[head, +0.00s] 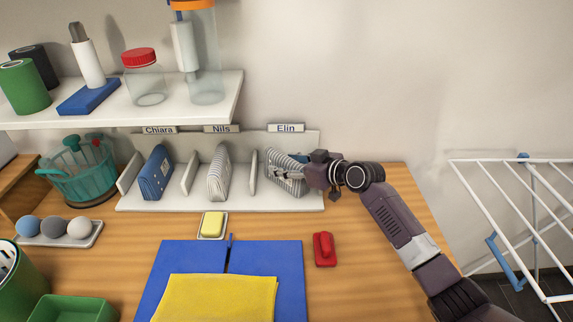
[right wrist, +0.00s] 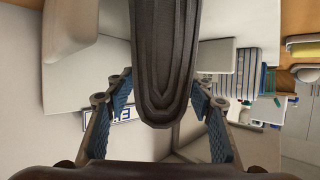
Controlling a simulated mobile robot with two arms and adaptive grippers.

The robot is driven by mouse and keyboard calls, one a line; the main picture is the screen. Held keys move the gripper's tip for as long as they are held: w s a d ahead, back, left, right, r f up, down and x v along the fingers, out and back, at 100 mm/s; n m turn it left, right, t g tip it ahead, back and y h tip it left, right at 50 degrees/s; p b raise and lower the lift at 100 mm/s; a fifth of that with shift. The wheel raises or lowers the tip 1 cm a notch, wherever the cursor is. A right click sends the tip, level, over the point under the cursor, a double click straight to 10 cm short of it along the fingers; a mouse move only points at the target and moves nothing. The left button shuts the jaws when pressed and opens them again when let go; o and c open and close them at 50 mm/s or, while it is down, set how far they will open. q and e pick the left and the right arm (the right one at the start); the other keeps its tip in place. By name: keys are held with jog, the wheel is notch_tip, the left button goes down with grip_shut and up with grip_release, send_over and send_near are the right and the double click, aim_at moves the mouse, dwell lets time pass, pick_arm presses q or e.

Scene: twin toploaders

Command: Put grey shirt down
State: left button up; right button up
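In the right wrist view, a dark grey folded shirt (right wrist: 165,60) hangs between my right gripper's blue-padded fingers (right wrist: 163,90). The fingertips lie close against both its sides, and the gripper looks shut on it. In the head view, my right gripper (head: 285,174) is at the Elin compartment of the white organizer (head: 215,200). Striped folded cloth (head: 277,166) shows there, partly covered by the fingers. I cannot tell the grey shirt apart from it in the head view. The Elin label (head: 286,128) is behind the gripper. My left gripper is not in view.
Folded cloth stands in the Nils (head: 219,175) and Chiara (head: 156,172) compartments, with upright dividers between. A shelf (head: 130,110) with jars hangs above. A drying rack (head: 510,162) stands to the right.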

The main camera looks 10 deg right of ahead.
jog(key=shift+r, duration=0.1)
jog(key=shift+s+d+r, duration=0.1)
jog(key=shift+s+d, duration=0.25)
jog(key=shift+s, duration=0.1)
jog(key=b+v, duration=0.1)
jog(key=v, duration=1)
